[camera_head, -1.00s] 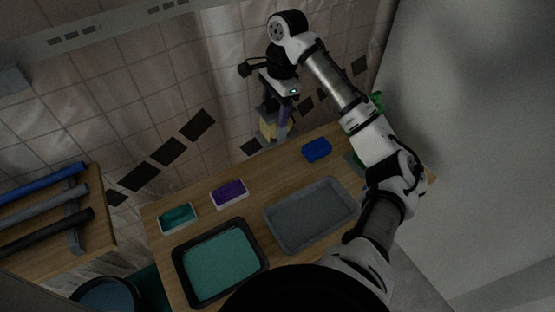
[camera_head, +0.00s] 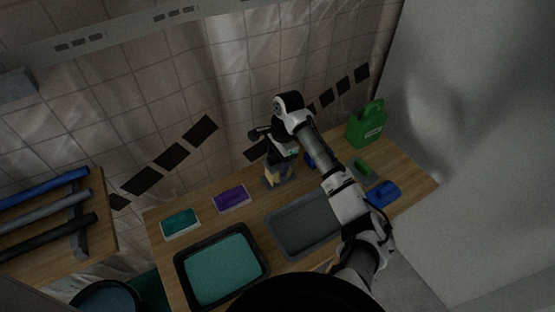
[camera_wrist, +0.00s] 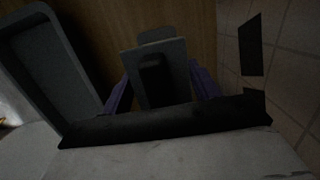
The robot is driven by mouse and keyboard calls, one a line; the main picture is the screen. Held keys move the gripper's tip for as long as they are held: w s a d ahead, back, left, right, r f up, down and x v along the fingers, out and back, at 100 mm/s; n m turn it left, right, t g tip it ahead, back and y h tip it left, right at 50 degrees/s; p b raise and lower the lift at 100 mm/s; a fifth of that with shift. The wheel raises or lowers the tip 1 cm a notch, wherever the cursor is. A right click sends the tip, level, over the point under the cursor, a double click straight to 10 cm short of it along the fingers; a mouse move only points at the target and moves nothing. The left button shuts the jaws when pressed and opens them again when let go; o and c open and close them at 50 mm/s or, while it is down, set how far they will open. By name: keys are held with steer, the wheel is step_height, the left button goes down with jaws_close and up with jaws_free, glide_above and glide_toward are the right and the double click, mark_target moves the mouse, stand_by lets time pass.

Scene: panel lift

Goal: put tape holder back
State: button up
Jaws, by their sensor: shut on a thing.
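My gripper (camera_head: 278,172) is low over the back edge of the wooden table, with its purple fingers pointing down. It is shut on the tape holder (camera_head: 270,177), whose yellowish side shows in the head view. In the wrist view the tape holder (camera_wrist: 178,70) is a grey-green plate with a dark block, and it sits between the two purple fingers of my gripper (camera_wrist: 162,88). A grey flat piece (camera_wrist: 158,35) shows just beyond it. I cannot tell whether the tape holder touches the table or a grey pad beneath.
A grey tray (camera_head: 283,243) lies close in front, and a black tray (camera_head: 261,270) with teal contents lies left of it. A purple box (camera_head: 231,199) and a teal box (camera_head: 180,223) are to the left. A green container (camera_head: 367,128) and a blue item (camera_head: 383,193) are at right.

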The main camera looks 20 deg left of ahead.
steer(key=shift+f, duration=0.2)
steer(key=o, duration=1)
steer(key=r, duration=0.4)
steer(key=d+r, duration=0.1)
steer(key=r, duration=0.3)
steer(key=w+r, duration=0.1)
steer(key=r, duration=0.3)
steer(key=shift+w+d+b, duration=0.1)
steer(key=shift+d+b, duration=0.05)
steer(key=shift+b, duration=0.15)
steer(key=shift+f, duration=0.1)
